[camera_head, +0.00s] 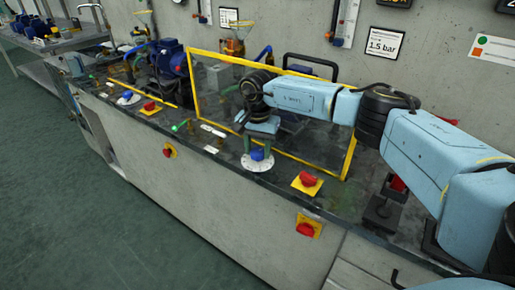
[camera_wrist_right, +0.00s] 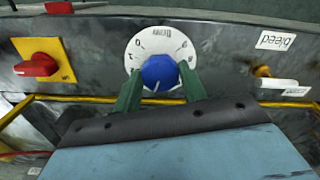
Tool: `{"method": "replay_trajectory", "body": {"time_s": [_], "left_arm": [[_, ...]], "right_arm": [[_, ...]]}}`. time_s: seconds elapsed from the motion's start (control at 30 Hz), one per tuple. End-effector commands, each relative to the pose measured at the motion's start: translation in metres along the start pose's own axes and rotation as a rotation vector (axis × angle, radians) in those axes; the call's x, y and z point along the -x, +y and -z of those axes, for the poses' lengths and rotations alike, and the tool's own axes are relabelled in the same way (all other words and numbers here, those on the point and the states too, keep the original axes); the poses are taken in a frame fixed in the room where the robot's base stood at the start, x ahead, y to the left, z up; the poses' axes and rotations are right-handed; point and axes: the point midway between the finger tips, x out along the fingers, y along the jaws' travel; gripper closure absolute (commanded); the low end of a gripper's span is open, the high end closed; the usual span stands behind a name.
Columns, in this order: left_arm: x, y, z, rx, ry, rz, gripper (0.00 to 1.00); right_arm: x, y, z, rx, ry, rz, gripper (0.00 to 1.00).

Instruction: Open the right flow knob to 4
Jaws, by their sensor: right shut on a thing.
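The right flow knob (camera_head: 257,154) is blue and sits on a round white dial (camera_head: 257,164) on the bench's front ledge. In the right wrist view the knob (camera_wrist_right: 160,72) is in the middle, upside down, with printed marks on the dial (camera_wrist_right: 160,41) around it. My right gripper (camera_wrist_right: 160,76) has its two green fingers on either side of the knob, closed on it. In the head view the gripper (camera_head: 257,146) comes down on the knob from above. A pale line shows on the knob's near side; the number it points at is too small to tell. My left gripper is out of view.
A red switch on a yellow plate (camera_head: 307,182) is close right of the dial; another (camera_head: 308,227) is on the front face. A yellow-framed clear guard (camera_head: 224,88) stands behind. Another blue knob (camera_head: 127,95) is far left. A bleed label (camera_wrist_right: 276,40) shows.

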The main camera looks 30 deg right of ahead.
Motion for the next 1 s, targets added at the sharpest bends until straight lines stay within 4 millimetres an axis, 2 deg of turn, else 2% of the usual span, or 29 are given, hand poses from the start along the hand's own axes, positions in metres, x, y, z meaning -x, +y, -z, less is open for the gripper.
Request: {"method": "replay_trajectory", "body": {"time_s": [0.63,0.67,0.8,1.0], "left_arm": [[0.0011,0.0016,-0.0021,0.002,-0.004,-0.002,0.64],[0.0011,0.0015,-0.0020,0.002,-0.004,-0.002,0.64],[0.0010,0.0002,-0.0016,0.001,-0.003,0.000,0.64],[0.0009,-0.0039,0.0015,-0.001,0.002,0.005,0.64]], "right_arm": [[0.0014,-0.0005,0.0002,0.054,0.000,0.003,0.81],[0.0014,-0.0005,0.0003,0.054,0.000,0.003,0.57],[0.0011,-0.0003,0.0002,0.054,0.000,0.002,0.39],[0.0005,-0.0001,0.0001,0.054,0.000,0.001,0.36]]}}
